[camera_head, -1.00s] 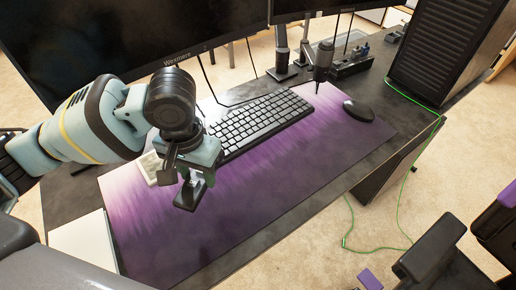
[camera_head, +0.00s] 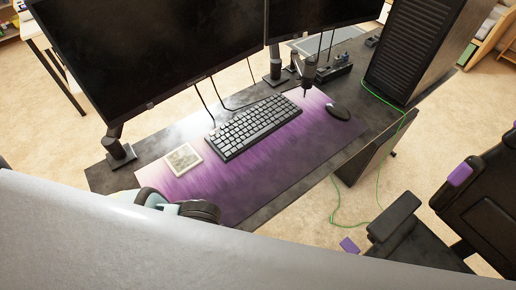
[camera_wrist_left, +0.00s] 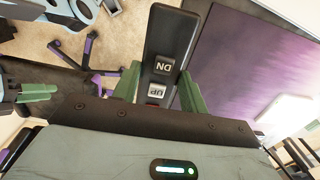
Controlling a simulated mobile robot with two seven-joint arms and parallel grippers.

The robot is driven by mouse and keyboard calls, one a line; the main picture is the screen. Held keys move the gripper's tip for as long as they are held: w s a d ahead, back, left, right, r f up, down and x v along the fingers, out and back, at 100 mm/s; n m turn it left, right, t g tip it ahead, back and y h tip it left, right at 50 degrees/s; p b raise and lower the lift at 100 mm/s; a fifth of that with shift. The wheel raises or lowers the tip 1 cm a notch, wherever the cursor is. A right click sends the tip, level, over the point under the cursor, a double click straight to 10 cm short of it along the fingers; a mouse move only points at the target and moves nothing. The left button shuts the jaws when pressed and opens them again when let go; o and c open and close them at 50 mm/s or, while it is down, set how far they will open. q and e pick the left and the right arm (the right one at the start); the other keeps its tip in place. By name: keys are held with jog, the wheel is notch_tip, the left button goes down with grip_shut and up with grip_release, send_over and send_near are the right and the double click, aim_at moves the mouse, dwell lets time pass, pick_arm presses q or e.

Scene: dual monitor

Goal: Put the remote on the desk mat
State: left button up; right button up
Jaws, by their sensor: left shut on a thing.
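The remote (camera_wrist_left: 172,35) is a dark slab with DN and UP buttons. In the left wrist view, my left gripper (camera_wrist_left: 158,75) is shut on it, its green fingers on either side of the remote's near end. The purple and white desk mat (camera_head: 290,150) lies on the dark desk in the head view; it also shows at the right of the left wrist view (camera_wrist_left: 240,60), beside the remote. I cannot tell the remote's height over it. In the head view the remote and left gripper are hidden behind my own body.
A black keyboard (camera_head: 253,125), a pale square item (camera_head: 183,159) and a mouse (camera_head: 338,111) rest on the mat. Monitors (camera_head: 150,50) stand behind, a computer tower (camera_head: 425,45) at right. A chair (camera_head: 395,220) stands at front right.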

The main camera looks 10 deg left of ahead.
pick_arm(q)
jog(key=shift+f, duration=0.1)
pick_arm(e)
jog(key=shift+f, duration=0.1)
jog(key=shift+d, duration=0.1)
pick_arm(q)
jog(key=shift+a, duration=0.1)
send_over(202, 203)
jog(key=s+d, duration=0.1)
jog(key=s, duration=0.1)
jog(key=shift+w+d+f+b, duration=0.1)
jog(key=shift+d+f+b, duration=0.1)
jog(key=shift+f+b, duration=0.4)
jog(key=shift+w+a+f, duration=0.15)
jog(key=shift+w+a, duration=0.15)
jog(key=shift+w, duration=0.15)
notch_tip(202, 203, down, 3)
jog(key=shift+s+r, duration=0.1)
jog(key=shift+s, duration=0.05)
jog(key=shift+d+f, duration=0.1)
jog(key=shift+f, duration=0.2)
pick_arm(e)
jog(key=shift+s+f, duration=0.55)
jog(key=shift+f, duration=0.2)
pick_arm(q)
jog(key=shift+f, duration=0.1)
jog(key=o, duration=1)
